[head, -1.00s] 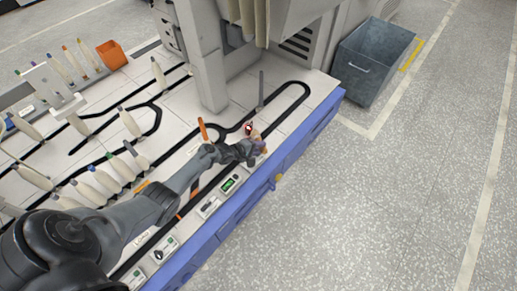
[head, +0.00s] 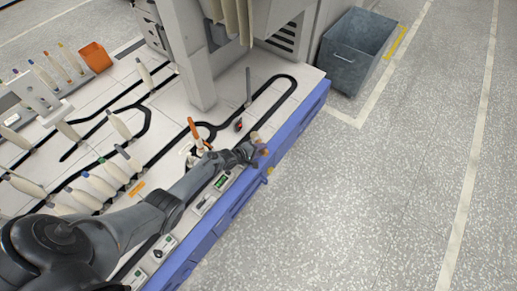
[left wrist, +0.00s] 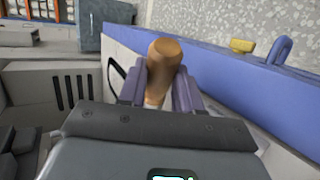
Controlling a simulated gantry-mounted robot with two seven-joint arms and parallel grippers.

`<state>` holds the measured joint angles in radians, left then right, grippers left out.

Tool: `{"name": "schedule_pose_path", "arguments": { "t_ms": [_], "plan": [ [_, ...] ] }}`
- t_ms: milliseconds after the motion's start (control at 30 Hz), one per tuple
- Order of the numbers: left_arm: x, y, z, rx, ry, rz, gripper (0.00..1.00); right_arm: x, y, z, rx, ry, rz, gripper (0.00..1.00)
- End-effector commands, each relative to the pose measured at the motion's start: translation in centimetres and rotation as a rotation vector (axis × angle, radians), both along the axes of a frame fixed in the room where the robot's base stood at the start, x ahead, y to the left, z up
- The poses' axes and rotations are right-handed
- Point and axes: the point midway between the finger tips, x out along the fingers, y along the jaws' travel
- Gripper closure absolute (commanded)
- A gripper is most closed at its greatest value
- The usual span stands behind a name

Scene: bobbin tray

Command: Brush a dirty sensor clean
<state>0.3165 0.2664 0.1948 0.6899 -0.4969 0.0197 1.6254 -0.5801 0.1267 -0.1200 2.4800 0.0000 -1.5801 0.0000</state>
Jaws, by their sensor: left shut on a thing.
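My left gripper (head: 257,151) is shut on a brush with a brown wooden handle (left wrist: 164,62). The handle stands up between the two fingers in the left wrist view (left wrist: 160,90), and the brush's bristles are hidden there. In the head view the held brush (head: 262,151) is small, above the table's front edge. A small dark sensor with a red spot (head: 239,125) stands on the white table by the black track, just behind and left of the gripper, with a gap between. Any dirt on it is too small to tell. My right gripper is not in view.
A grey post (head: 248,87) and an orange stick (head: 194,131) rise near the sensor. Several bobbins (head: 103,184) stand at the left. Small control boxes (head: 204,205) line the blue front edge (head: 300,125). A grey bin (head: 354,52) stands on the floor beyond.

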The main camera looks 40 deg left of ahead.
Motion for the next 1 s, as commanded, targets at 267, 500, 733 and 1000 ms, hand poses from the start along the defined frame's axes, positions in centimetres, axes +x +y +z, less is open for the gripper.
{"name": "schedule_pose_path", "arguments": {
  "t_ms": [267, 500, 733, 1000],
  "plan": [
    [0.0, -0.3, 0.1, -0.001, -0.001, 0.001, 0.97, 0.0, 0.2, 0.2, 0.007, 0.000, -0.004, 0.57],
    [0.2, -2.0, 0.2, -0.001, -0.001, 0.000, 0.97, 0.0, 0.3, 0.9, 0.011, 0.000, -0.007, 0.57],
    [0.3, -3.0, 0.0, -0.001, -0.001, 0.001, 0.97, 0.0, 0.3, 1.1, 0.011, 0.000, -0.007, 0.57],
    [0.2, -3.0, 0.0, 0.000, 0.000, 0.000, 0.97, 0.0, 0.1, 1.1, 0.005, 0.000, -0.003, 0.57]
  ]
}}
